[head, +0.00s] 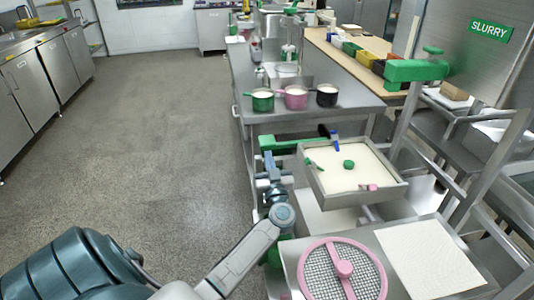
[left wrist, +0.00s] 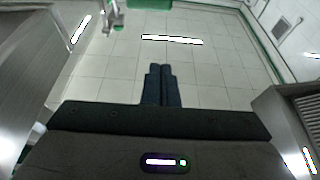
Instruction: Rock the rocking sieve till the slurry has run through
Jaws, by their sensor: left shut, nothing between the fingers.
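The square metal sieve box (head: 399,195) sits on the stand at centre right in the head view, with pale slurry (head: 335,180) over its floor. A green knob lies in its middle; a pink piece and a blue piece sit at its edges. A green bar (head: 292,144) shows behind its left side. My left gripper (head: 268,158) is shut and empty, pointing up, left of the box and close to the bar; I cannot tell if they touch. In the left wrist view its fingers (left wrist: 162,86) are together against the ceiling. My right gripper is not in view.
A round pink-rimmed mesh sieve (head: 372,262) and a white sheet (head: 425,255) lie on the front bench. Green, pink and black pots (head: 295,98) stand on the bench behind. A steel hopper marked SLURRY (head: 465,65) is upper right. The floor (head: 170,130) at left is clear.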

